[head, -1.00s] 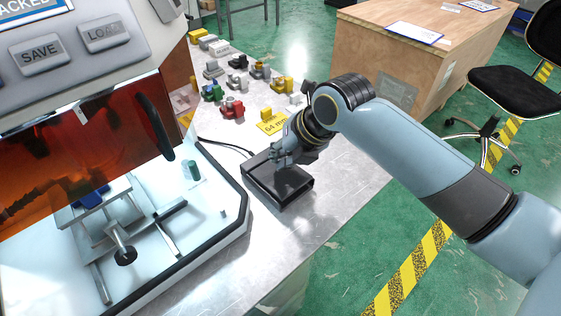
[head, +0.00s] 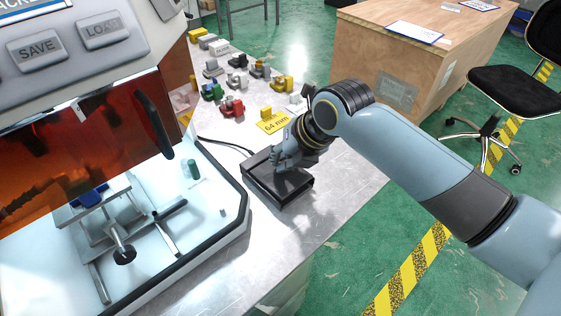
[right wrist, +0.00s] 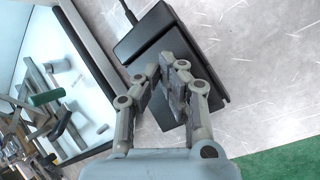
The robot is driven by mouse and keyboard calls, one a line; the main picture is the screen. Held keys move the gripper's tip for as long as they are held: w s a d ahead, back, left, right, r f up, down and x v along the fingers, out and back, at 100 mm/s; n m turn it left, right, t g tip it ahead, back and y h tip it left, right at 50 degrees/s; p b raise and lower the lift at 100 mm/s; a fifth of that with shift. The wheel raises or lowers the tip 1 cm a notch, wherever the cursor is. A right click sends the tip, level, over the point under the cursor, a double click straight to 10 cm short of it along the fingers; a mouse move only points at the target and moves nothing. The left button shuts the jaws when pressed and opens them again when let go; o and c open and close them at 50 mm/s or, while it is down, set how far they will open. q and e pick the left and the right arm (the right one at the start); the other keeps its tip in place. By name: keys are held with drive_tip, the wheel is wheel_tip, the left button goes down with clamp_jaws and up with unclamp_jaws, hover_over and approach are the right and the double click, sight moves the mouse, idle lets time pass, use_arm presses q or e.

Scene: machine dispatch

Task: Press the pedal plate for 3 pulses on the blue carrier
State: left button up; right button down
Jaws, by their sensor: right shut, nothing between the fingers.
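The black pedal (head: 296,190) sits on the metal bench in front of the machine, and its plate lies low and nearly flat. My right gripper (head: 279,167) is shut and empty, with its fingertips down at the plate, apparently touching it. In the right wrist view the shut fingertips (right wrist: 173,65) are over the dark pedal (right wrist: 146,38) and hide part of it. The blue carrier (head: 90,196) is inside the machine at the left, on a metal support, partly behind the orange window. My left gripper is not in view.
The machine's white tray with a black rim (head: 232,222) stands close left of the pedal. A yellow "64 mm" label (head: 272,122) and several small coloured fixtures (head: 232,106) lie beyond it. A cable runs from the pedal. The bench right of the pedal is clear.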

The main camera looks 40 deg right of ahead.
drive_tip(key=shift+s+f, duration=0.15)
drive_tip(key=shift+f, duration=0.45)
idle(0.6)
drive_tip(key=shift+r+p, duration=0.95)
drive_tip(key=shift+r, duration=0.25)
drive_tip(key=r+p, duration=0.3)
drive_tip(key=w+r+p, duration=0.1)
drive_tip(key=r+p, duration=0.1)
drive_tip(key=shift+r, duration=0.1)
idle(1.6)
